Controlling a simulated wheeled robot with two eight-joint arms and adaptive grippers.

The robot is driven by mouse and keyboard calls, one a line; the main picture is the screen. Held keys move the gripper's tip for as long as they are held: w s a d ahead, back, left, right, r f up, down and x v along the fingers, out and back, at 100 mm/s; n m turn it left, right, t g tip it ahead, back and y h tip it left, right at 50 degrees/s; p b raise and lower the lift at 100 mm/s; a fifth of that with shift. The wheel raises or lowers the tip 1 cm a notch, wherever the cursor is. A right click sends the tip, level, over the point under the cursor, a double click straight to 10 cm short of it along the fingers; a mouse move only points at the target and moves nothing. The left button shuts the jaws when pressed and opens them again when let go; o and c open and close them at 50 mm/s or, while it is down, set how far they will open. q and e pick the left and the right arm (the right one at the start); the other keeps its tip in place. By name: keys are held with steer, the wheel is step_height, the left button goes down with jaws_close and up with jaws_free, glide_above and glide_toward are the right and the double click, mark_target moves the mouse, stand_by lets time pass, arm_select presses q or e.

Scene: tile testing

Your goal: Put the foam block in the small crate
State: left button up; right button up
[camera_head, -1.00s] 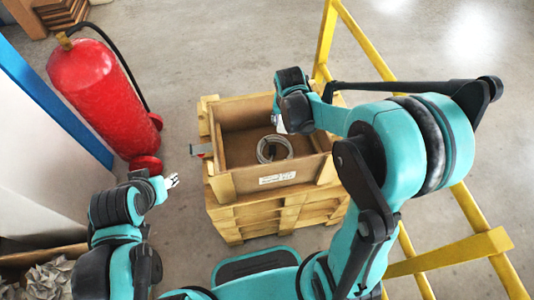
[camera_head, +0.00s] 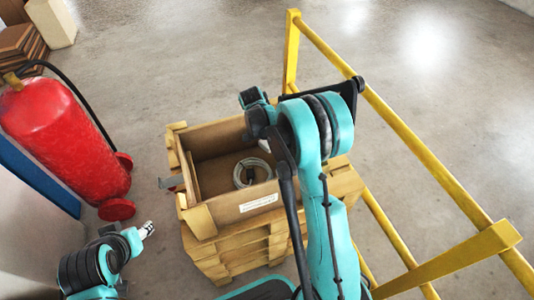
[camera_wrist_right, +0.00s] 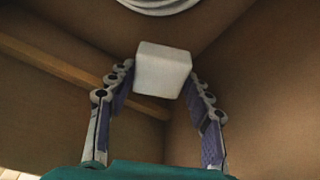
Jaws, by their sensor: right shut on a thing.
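The foam block (camera_wrist_right: 163,68) is a small whitish block in the right wrist view. My right gripper (camera_wrist_right: 160,77) is shut on it, with a finger on each side. Brown crate walls surround them in that view. The small crate (camera_head: 236,209) is an open wooden box with a white label in the head view. My right arm reaches over its right side and hides the right gripper and the block there. Whether the block touches the crate floor cannot be told. My left gripper (camera_head: 147,229) is at the lower left, apart from the crate; its finger opening is unclear.
A coiled cable (camera_head: 240,174) lies inside the crate; its edge shows in the wrist view (camera_wrist_right: 160,6). The crate stands on stacked wooden pallets (camera_head: 232,262). A red fire extinguisher (camera_head: 65,135) is at left, a yellow railing (camera_head: 420,155) at right.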

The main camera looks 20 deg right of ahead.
steer(key=shift+f+b, duration=0.85)
steer(key=shift+f, duration=1.85)
steer(key=shift+f, duration=0.2)
steer(key=o, duration=0.7)
steer(key=shift+o, duration=0.2)
steer(key=shift+r, duration=0.1)
